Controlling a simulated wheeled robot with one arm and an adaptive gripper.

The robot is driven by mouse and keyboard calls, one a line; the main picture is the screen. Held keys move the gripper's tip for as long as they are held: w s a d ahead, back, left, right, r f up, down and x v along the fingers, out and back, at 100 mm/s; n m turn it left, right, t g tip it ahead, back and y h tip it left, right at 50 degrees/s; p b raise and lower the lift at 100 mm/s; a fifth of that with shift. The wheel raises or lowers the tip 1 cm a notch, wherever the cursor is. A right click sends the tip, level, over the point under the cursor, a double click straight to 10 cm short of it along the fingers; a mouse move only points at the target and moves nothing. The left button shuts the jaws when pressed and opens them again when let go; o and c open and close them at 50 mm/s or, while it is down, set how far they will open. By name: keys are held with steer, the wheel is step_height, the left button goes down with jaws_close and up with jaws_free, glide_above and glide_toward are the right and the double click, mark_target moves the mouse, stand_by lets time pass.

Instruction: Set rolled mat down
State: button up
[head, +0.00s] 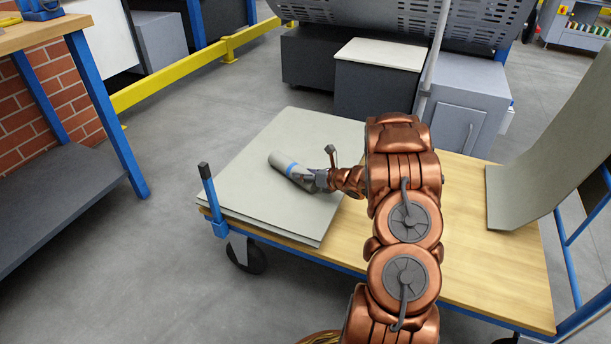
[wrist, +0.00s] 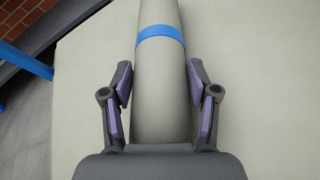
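The rolled mat (head: 290,170) is a grey-green tube with a blue band. In the head view it appears to rest on the flat grey-green sheets on the cart's left part. In the wrist view the rolled mat (wrist: 162,90) runs lengthwise away from me, the band toward its far end. My gripper (head: 318,180) is at the roll's near end. In the wrist view my gripper's fingers (wrist: 160,85) stand on either side of the roll, spread, with a narrow gap visible at the left. The roll's near end is hidden by the gripper body.
The flat sheets (head: 315,135) lie on a wooden cart (head: 490,270) with a blue corner post (head: 208,185). A curved grey sheet (head: 560,150) stands at the cart's right. A workbench (head: 60,200) is at left; grey cabinets (head: 375,90) stand behind.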

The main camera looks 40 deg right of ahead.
steer(key=o, duration=0.4)
steer(key=shift+c, duration=0.2)
steer(key=shift+r, duration=0.15)
